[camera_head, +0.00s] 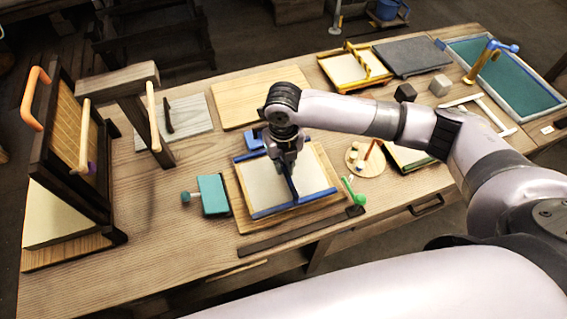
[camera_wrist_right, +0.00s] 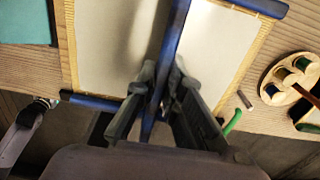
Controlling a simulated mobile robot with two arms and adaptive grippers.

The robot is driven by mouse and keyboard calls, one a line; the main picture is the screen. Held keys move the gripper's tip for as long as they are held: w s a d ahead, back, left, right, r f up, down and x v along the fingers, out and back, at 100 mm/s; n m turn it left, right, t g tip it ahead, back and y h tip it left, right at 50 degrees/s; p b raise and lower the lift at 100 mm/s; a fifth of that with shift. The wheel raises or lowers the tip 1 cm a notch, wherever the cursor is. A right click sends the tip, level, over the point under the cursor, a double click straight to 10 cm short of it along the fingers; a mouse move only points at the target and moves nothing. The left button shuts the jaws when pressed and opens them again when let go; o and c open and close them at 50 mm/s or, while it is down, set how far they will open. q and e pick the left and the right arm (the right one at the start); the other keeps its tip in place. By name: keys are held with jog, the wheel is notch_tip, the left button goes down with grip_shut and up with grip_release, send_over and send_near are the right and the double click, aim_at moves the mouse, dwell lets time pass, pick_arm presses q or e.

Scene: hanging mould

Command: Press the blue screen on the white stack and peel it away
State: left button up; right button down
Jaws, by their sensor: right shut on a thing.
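The blue screen (camera_head: 295,203) lies on the white stack (camera_head: 264,185), with blue bars along its near and far sides. The stack rests on a wooden board (camera_head: 328,203). My right gripper (camera_head: 293,194) comes down over the middle of the screen. In the right wrist view its fingers (camera_wrist_right: 160,100) are shut on the blue middle bar (camera_wrist_right: 177,30) of the screen. White surface shows on both sides of that bar. The gripper hides part of the screen, and I cannot tell whether the screen is lifted at all.
A teal block (camera_head: 213,194) stands close left of the board. A green-handled tool (camera_head: 354,192) and a round wooden tray (camera_head: 368,163) are close on the right. A dark rack (camera_head: 70,150) stands at the far left. The table's front edge is close.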

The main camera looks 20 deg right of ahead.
aim_at(284, 165)
jog(key=shift+f, duration=0.8)
dwell(0.9)
jog(key=shift+s+f, duration=0.15)
dwell(1.7)
jog(key=shift+p, duration=0.3)
jog(key=shift+r+p, duration=1.15)
jog(key=shift+r, duration=0.2)
jog(key=shift+r, duration=0.15)
notch_tip(284, 165, up, 7)
jog(key=p, duration=0.7)
